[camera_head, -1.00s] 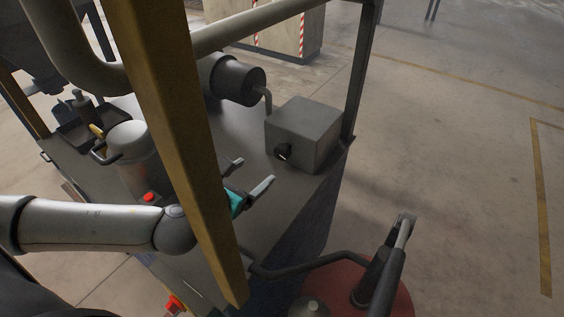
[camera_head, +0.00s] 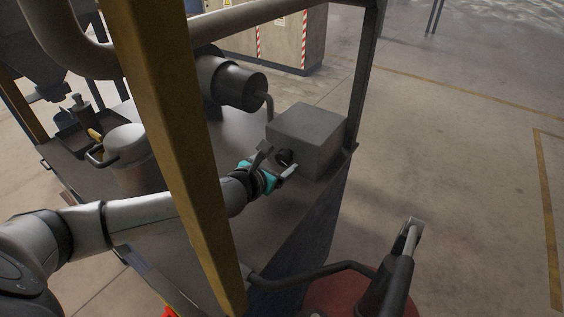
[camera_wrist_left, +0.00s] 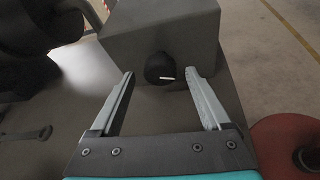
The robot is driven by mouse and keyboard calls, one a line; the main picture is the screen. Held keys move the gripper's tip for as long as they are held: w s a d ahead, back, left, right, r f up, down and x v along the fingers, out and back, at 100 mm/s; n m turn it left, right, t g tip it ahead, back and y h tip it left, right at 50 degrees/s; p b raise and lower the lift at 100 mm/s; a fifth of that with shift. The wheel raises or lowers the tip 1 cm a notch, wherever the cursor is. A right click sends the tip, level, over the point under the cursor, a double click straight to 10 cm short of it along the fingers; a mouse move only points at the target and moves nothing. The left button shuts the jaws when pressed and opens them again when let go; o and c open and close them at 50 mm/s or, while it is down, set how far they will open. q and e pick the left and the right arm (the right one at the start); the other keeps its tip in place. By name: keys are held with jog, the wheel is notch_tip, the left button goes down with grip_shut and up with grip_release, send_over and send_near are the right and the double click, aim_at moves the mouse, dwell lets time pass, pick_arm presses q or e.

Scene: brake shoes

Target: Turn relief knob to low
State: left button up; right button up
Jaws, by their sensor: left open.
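The relief knob (camera_head: 284,157) is a small black round knob on the front face of a grey box (camera_head: 308,134). In the left wrist view the knob (camera_wrist_left: 160,67) has a white pointer line lying nearly level, toward the right. My left gripper (camera_head: 277,164) is open in front of the box, its fingers pointing at the knob. In the left wrist view the two fingers of the left gripper (camera_wrist_left: 160,82) stand apart, one on each side of the knob, with gaps between. I cannot tell whether the tips reach as far as the knob. My right gripper is not in view.
The box sits on a dark bench top (camera_head: 245,222) beside a black motor-like cylinder (camera_head: 238,84) with a bent pipe. A yellow post (camera_head: 180,150) crosses in front of my left arm. A grey frame post (camera_head: 364,75) stands behind the box. A red round base (camera_head: 345,298) is at the lower right.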

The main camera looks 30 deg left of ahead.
pick_arm(q)
jog(key=shift+x, duration=1.3)
jog(key=shift+a, duration=0.1)
grip_shut()
